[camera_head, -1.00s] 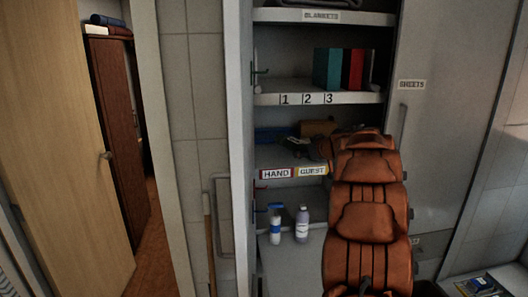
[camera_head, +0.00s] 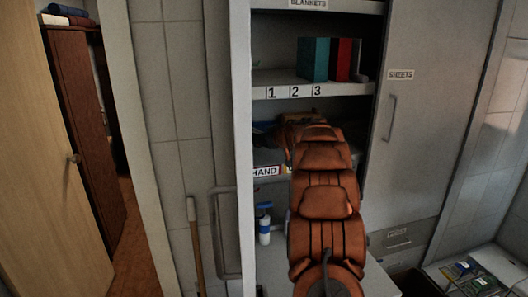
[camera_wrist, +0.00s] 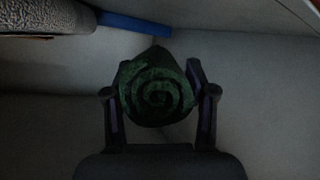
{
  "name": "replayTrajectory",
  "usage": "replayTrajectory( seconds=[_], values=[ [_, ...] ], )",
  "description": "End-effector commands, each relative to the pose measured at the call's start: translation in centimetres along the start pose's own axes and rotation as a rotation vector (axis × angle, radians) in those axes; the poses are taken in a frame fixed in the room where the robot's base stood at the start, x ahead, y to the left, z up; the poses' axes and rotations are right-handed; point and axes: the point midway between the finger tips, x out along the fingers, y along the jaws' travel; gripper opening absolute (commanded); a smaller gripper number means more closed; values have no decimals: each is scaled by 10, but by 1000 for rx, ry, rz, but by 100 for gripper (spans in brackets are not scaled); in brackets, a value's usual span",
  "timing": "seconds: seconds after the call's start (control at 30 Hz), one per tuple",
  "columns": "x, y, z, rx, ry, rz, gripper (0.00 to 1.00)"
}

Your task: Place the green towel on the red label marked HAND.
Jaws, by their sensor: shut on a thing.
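In the wrist view, my gripper (camera_wrist: 160,98) is shut on a rolled green towel (camera_wrist: 157,90), with its spiral end facing the camera. A pale shelf surface shows around the towel; I cannot tell whether the towel touches it. In the head view, my orange arm reaches into the cabinet at the shelf with the HAND label (camera_head: 265,171), a white plate with a red border on the shelf's front edge. The arm hides my gripper, the towel and the GUEST side of that edge in this view.
In the wrist view, a blue object (camera_wrist: 135,25) and a grey textured roll (camera_wrist: 48,20) lie at the back left. In the head view, binders (camera_head: 314,59) stand on the shelf above. A bottle (camera_head: 264,230) stands below. The cabinet's left side wall (camera_head: 241,140) is close to my arm.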

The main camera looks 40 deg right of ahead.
Motion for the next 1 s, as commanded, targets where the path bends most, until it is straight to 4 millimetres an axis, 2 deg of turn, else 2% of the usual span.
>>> replayTrajectory(
  seconds=[0.1, 0.3, 0.73, 0.77, 1.0],
  values=[
    [7, -5, 15, 4, 0, -2, 20],
    [13, -7, 33, 3, -2, 3, 20],
    [14, -7, 37, 2, -2, 3, 20],
    [14, -7, 37, 2, -2, 3, 59],
    [14, -7, 37, 1, -2, 3, 81]
  ],
)
